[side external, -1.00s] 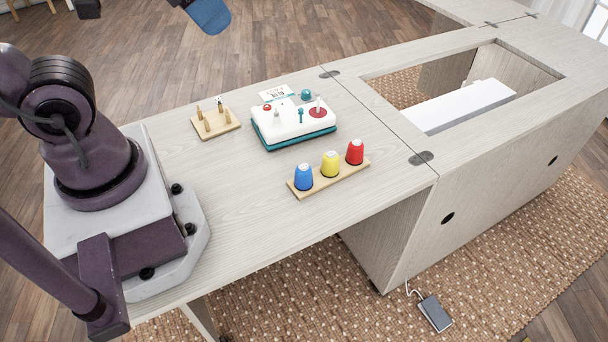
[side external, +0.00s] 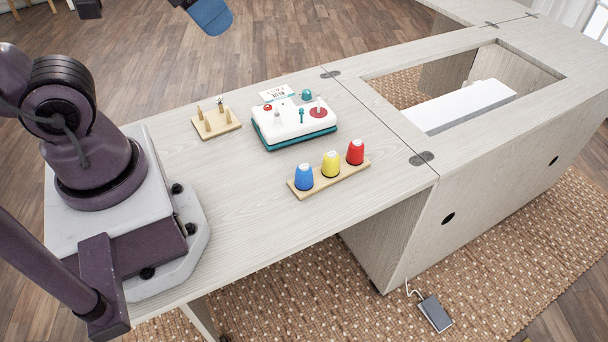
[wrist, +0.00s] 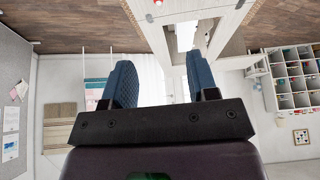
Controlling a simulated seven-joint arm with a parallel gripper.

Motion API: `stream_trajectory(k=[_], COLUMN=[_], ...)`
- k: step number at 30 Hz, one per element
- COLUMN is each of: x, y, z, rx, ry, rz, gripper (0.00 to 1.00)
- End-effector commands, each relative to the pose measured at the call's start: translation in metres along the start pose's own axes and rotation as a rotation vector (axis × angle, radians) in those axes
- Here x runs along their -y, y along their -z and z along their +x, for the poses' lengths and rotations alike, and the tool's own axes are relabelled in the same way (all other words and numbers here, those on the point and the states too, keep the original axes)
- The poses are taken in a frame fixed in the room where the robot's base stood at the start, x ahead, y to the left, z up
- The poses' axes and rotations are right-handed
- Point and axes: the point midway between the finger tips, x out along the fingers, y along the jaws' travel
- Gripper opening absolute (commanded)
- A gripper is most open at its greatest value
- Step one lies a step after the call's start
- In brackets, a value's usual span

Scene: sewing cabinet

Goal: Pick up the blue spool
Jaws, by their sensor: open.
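The blue spool (side external: 304,177) stands upright at the left end of a small wooden rack (side external: 330,181) on the light wood cabinet top. A yellow spool (side external: 331,164) and a red spool (side external: 355,152) stand beside it on the same rack. My gripper (wrist: 160,88) shows in the wrist view with its two blue padded fingers apart and nothing between them.
A white and teal sewing device (side external: 294,122) stands behind the rack. A wooden peg stand (side external: 216,122) is to its left. The cabinet opening (side external: 548,72) with a white machine (side external: 460,105) lies to the right. The top left of the rack is clear.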

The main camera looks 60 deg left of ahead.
Motion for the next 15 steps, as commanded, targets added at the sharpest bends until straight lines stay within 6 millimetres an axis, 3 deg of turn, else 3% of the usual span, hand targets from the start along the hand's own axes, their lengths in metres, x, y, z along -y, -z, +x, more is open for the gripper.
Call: stream_trajectory(k=[5,8,15], x=[-0.006,-0.011,-0.025], y=[-0.004,-0.004,-0.003], z=[0.023,0.048,0.124], rx=[0.117,0.232,0.459], ry=[-0.020,-0.039,0.016], rz=[0.025,0.021,-0.304], gripper=[0.54,0.54,0.54])
